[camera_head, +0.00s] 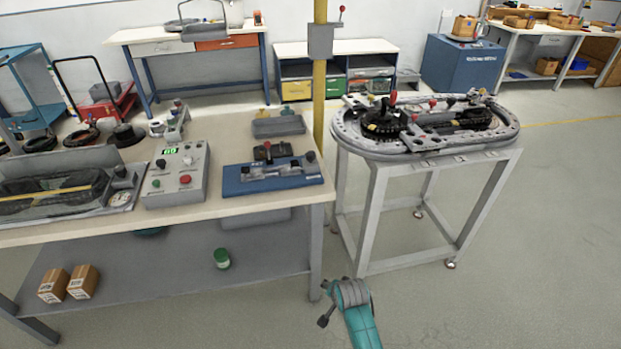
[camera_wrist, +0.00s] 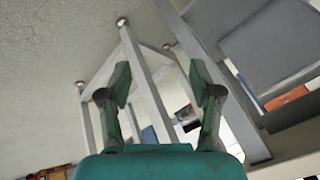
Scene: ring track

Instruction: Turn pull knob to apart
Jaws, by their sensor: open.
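The ring track (camera_head: 350,136) is a grey oval on a light metal stand, at the right in the head view. Several red-topped knobs or levers stand on it, one of them upright at the left (camera_head: 393,96) near a dark round gear. I cannot tell which is the pull knob or how it is set. My gripper (camera_wrist: 162,88) is open and empty in the wrist view, its two teal fingers spread apart. It is away from the track and touches nothing visible. Metal legs of a stand (camera_wrist: 145,88) show beyond the fingers.
A workbench (camera_head: 222,221) stands at the left, with a control box (camera_head: 176,170) and a blue fixture (camera_head: 272,176) on it. A yellow post (camera_head: 320,90) rises between bench and track. A blue cabinet (camera_head: 458,68) stands behind. Floor at the lower right is clear.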

